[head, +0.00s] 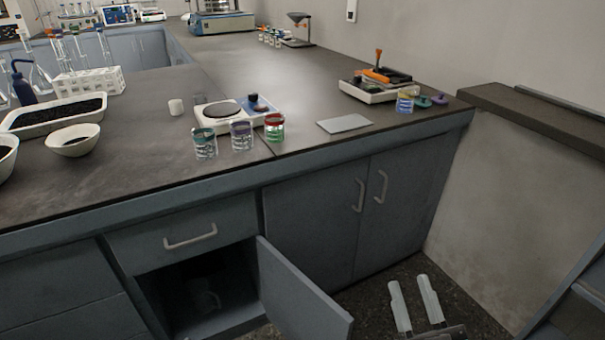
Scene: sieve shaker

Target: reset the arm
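My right gripper (414,300) is at the bottom right of the head view, low in front of the cabinets and above the dark speckled floor. Its two pale fingers stand apart with a gap between them, and nothing shows in the gap. My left gripper and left arm are not in view.
A lower cabinet door (300,295) stands open, with a dim vessel (207,299) inside. The counter (270,80) holds a balance (222,114), several jars including a red one (274,127), a grey plate (345,124), and a tray (372,95). A low wall (490,200) stands right.

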